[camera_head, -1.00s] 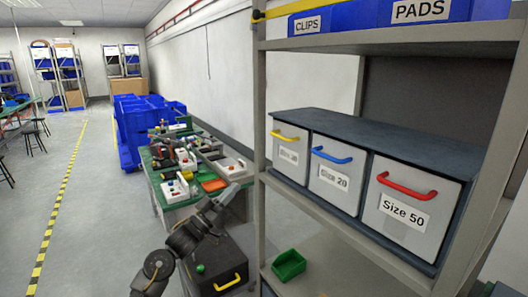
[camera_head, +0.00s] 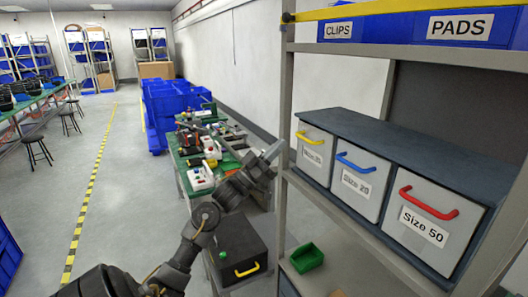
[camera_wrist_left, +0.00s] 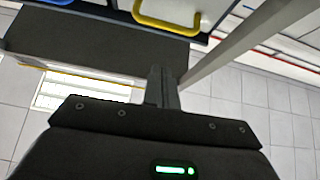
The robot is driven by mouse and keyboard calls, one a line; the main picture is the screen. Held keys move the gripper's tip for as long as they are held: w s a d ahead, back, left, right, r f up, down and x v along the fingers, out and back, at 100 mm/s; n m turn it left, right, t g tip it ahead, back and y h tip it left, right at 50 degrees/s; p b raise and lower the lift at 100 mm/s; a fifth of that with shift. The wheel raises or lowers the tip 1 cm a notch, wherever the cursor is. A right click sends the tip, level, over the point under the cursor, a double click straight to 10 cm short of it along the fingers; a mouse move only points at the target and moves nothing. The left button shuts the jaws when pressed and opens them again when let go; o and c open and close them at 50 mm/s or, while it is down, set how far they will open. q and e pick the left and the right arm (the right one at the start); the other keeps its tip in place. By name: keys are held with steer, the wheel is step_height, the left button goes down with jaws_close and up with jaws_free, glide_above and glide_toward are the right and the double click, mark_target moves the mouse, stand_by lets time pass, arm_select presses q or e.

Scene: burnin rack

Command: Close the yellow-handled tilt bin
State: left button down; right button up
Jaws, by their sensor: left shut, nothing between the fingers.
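The yellow-handled tilt bin (camera_head: 314,155) is the leftmost of three grey bins in a dark housing on the rack shelf. I cannot tell how far its front is tilted out. Its yellow handle (camera_head: 310,138) also shows at the top of the left wrist view (camera_wrist_left: 168,22). My left gripper (camera_head: 274,152) is shut and empty, just left of this bin beside the rack post. In the wrist view its fingers (camera_wrist_left: 162,75) point toward the handle, with a gap between. My right gripper is not in view.
The blue-handled bin (camera_head: 356,182) and red-handled bin (camera_head: 428,222) stand to the right. The grey rack post (camera_head: 284,120) is close to my left gripper. A green tray (camera_head: 306,257) sits on the lower shelf. A cluttered green bench (camera_head: 185,165) stands behind my arm.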

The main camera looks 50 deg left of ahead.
arm_select(q)
steer(key=shift+y, duration=0.3)
steer(key=w, duration=0.1)
steer(key=w+p, duration=0.1)
steer(key=w+d, duration=0.1)
steer(key=w, duration=0.1)
steer(key=shift+d+f+p, duration=0.1)
steer(key=shift+f+p, duration=0.15)
steer(key=shift+p, duration=0.1)
steer(key=shift+s, duration=0.1)
steer(key=shift+x, duration=0.9)
